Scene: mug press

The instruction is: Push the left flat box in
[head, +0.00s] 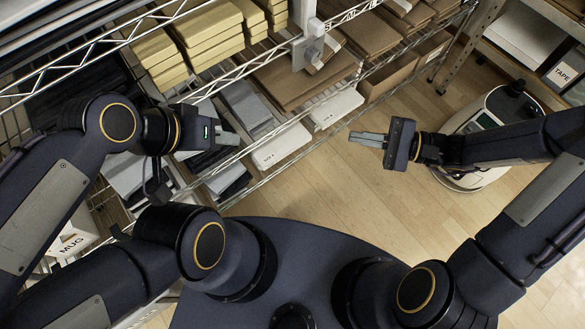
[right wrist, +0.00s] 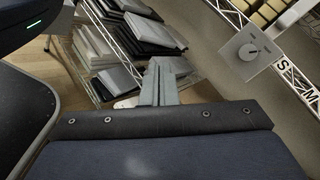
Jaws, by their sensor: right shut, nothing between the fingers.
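Two white flat boxes stick out past the front edge of the wire shelf in the head view. The left flat box (head: 281,147) has a small dark label on its front, and the right flat box (head: 337,108) is farther up the shelf. My left gripper (head: 229,138) is left of the left flat box, with its fingers pointing toward it; I cannot tell whether its jaws are open. My right gripper (head: 352,137) is right of both boxes, over the floor, apart from them. Its fingers are shut and empty, also in the right wrist view (right wrist: 158,80).
The wire shelf (head: 255,148) holds stacked grey boxes (head: 246,105), brown cartons (head: 300,75) and yellow packs (head: 210,35). A white box marked MUG (head: 72,240) is at lower left. A rounded white machine (head: 470,172) stands on the right. Wooden floor (head: 340,180) lies open between.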

